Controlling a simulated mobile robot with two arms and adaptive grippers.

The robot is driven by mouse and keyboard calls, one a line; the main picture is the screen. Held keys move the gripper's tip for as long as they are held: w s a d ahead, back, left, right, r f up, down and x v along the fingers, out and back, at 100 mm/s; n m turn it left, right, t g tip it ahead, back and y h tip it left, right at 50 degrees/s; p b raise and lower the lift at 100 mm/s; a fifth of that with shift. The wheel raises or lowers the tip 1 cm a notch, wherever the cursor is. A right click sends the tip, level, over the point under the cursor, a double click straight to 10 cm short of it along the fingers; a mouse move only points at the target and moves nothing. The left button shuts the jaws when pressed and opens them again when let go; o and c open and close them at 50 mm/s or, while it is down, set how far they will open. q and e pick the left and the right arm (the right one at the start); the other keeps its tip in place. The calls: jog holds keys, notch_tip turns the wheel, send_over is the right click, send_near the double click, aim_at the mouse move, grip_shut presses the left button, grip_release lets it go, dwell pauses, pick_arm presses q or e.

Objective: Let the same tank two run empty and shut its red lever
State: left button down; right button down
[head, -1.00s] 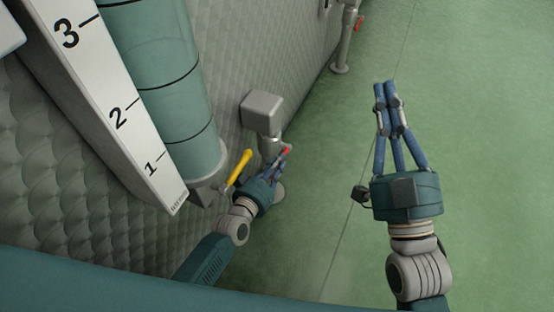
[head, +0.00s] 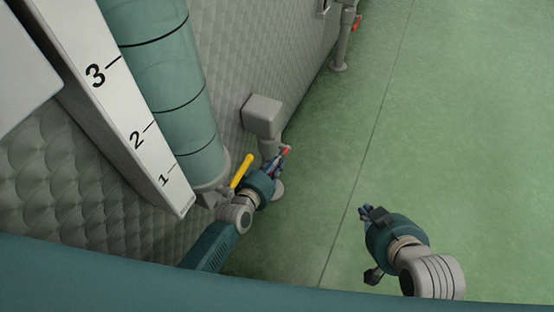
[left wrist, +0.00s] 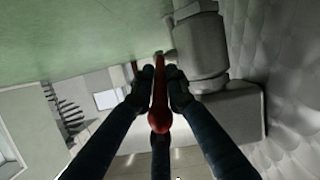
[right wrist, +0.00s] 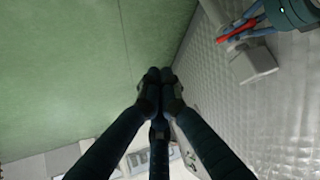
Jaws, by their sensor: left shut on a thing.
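The red lever (head: 285,151) sits on a grey valve pipe by the wall, under a grey box (head: 262,115). My left gripper (head: 278,162) is shut on the red lever; in the left wrist view the lever (left wrist: 160,105) lies between its fingers. The greenish level tube (head: 178,90), with dark rings, stands beside a white scale board (head: 120,115) marked 1, 2 and 3. I cannot tell the liquid level. My right gripper (head: 367,212) is empty; in the right wrist view its fingertips (right wrist: 160,78) are together.
A yellow lever (head: 241,170) is at the tube's foot, close to my left gripper. Another grey pipe with a red lever (head: 357,22) stands farther along the quilted wall (head: 225,60). The green floor (head: 460,130) to the right is clear.

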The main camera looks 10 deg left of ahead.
pick_arm(q)
jog(key=shift+w+a+r+p, duration=0.15)
jog(key=shift+a+r+p, duration=0.1)
jog(key=shift+p, duration=0.1)
jog(key=c, duration=1.8)
grip_release()
jog(key=shift+f, duration=0.1)
pick_arm(e)
jog(key=s+d+f+g, duration=0.1)
jog(key=s+f+g, duration=0.1)
jog(key=s, duration=0.3)
jog(key=shift+s+d+f+g+h, duration=0.3)
jog(key=shift+d+f+h, duration=0.1)
jog(key=shift+f, duration=0.1)
pick_arm(q)
jog(key=shift+d, duration=0.1)
